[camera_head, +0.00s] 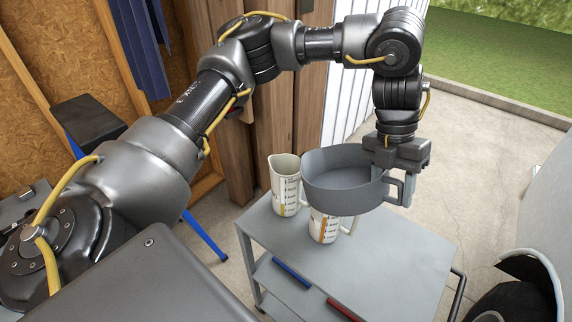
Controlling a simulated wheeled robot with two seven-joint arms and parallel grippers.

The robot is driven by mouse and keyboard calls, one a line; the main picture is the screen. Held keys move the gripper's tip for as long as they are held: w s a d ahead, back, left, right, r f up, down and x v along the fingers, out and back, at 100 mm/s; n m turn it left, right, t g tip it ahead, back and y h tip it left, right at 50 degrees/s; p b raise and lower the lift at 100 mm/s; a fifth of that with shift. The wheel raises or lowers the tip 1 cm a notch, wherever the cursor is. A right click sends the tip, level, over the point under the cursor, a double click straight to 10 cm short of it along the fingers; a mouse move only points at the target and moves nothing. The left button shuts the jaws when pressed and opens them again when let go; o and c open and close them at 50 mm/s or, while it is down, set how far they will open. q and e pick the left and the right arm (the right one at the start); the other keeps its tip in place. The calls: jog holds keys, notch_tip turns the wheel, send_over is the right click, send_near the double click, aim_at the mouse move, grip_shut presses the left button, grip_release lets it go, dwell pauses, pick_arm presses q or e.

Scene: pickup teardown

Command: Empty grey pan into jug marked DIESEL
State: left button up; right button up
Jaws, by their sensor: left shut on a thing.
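My left gripper (398,188) points down and is shut on the handle of the grey pan (340,198). The pan is held above the trolley and looks about level. Its inside shows plain grey, and I cannot tell whether there is liquid in it. One measuring jug (285,192) with a yellow mark stands upright on the trolley, left of the pan. A second jug (323,228) with an orange mark stands below the pan in the picture, its top hidden by the pan. I cannot read DIESEL on either jug. My right gripper is out of view.
The grey trolley (385,262) has clear top space at front and right. A blue bar (292,272) and a red bar (345,309) show at its front side. A wooden post (306,110) and wall stand behind. A wheel and pale bodywork (540,262) are at right.

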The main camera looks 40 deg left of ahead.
aim_at(383, 174)
pick_arm(q)
jog(key=shift+w+r, duration=0.1)
jog(key=shift+w+a+r+h, duration=0.1)
jog(key=shift+a+r+h, duration=0.4)
jog(key=shift+a, duration=0.15)
jog(key=shift+a+r+h, duration=0.4)
jog(key=shift+a+r, duration=0.05)
jog(key=shift+a, duration=0.2)
dwell(1.5)
jog(key=shift+a+r, duration=0.2)
jog(key=shift+r, duration=0.05)
jog(key=shift+a+r+h, duration=0.2)
jog(key=shift+a+h, duration=0.05)
jog(key=shift+h, duration=0.15)
jog(key=shift+w+a+r, duration=0.1)
jog(key=shift+a+r, duration=0.15)
jog(key=shift+a+r, duration=0.2)
jog(key=shift+r, duration=0.05)
jog(key=shift+a+r+h, duration=0.5)
jog(key=shift+a+r, duration=0.1)
jog(key=shift+w+a+r+g+h+b, duration=0.1)
jog(key=shift+a+r+h, duration=0.15)
jog(key=shift+a, duration=0.2)
jog(key=shift+a+r+g+h+b, duration=0.1)
jog(key=shift+a+r+h+b, duration=0.1)
jog(key=shift+a+h, duration=0.2)
jog(key=shift+w+a+r+g+h+b, duration=0.1)
jog(key=shift+a+r+h, duration=0.15)
jog(key=shift+a, duration=0.2)
dwell(2.1)
